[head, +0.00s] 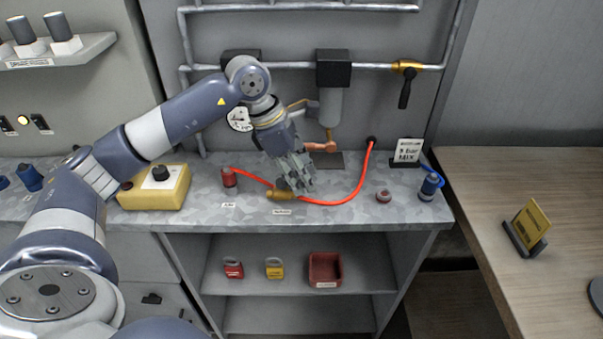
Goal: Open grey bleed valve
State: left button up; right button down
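My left gripper (299,177) is low over the grey counter, at the brass fitting (282,195) on the orange hose. A small grey-green piece (281,184) shows just left of the fingers, on top of the fitting. It may be the grey bleed valve, but the gripper covers part of it. I cannot tell whether the fingers touch it or how far they are closed. A small white label (282,211) lies in front of the fitting. My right gripper is not in view.
On the counter (335,213) stand a yellow box with a black knob (155,187), a red fitting (229,177), a small red button (383,196) and a blue fitting (430,187). The orange hose (356,189) curves right. A filter (330,104) and black-handled valve (405,88) are behind.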

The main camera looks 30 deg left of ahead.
aim_at(280, 184)
pick_arm(q)
jog(key=shift+a+r, duration=0.2)
jog(key=shift+r, duration=0.25)
jog(key=v, duration=1.1)
jog(key=shift+s+d, duration=0.1)
jog(key=shift+s, duration=0.05)
